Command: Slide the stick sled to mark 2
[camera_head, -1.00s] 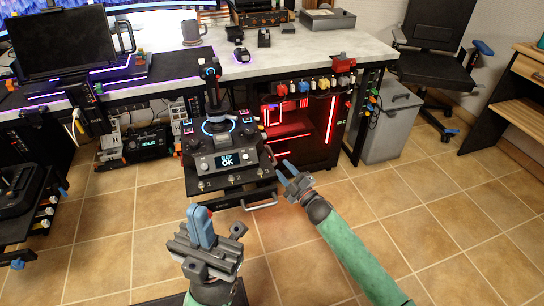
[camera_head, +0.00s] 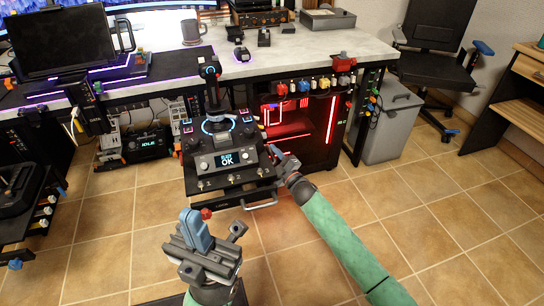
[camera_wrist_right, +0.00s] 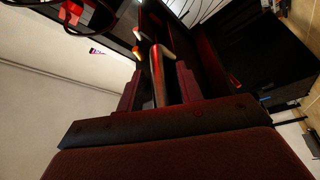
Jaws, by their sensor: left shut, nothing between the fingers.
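The stick sled (camera_head: 232,180) is a dark unit with a flight stick (camera_head: 214,95), a lit screen reading OK (camera_head: 227,159) and a pull handle (camera_head: 262,204) at its front edge. My left gripper (camera_head: 195,222) is shut and empty, below the sled in the picture. No mark 2 is legible.
A desk (camera_head: 290,45) with monitors stands behind the sled. A red-lit case (camera_head: 320,125) is right of it under the desk, then a grey bin (camera_head: 388,125) and an office chair (camera_head: 437,60). Tiled floor (camera_head: 430,210) is open at the right front.

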